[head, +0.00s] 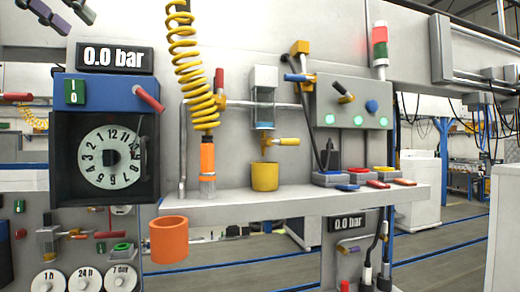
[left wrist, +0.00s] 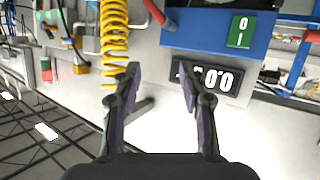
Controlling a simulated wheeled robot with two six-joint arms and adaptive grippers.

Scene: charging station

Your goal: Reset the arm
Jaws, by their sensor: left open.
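My left gripper (head: 78,22) shows at the top left corner of the head view, with dark purple fingers. It is above and left of the pressure display (head: 115,57), which reads 0.0 bar. In the left wrist view my left gripper (left wrist: 158,80) has its two fingers apart with nothing between them. The display (left wrist: 213,80) shows there beyond the right finger, turned over. The yellow coiled hose (left wrist: 114,40) runs down behind the left finger. My right gripper is in neither view.
A blue-topped dial unit (head: 108,160) with a red lever (head: 148,98) stands below the display. The yellow coiled hose (head: 197,75) hangs to an orange nozzle (head: 207,160). A shelf (head: 300,201) holds a yellow cup (head: 265,177). An orange cup (head: 169,240) sits below the shelf.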

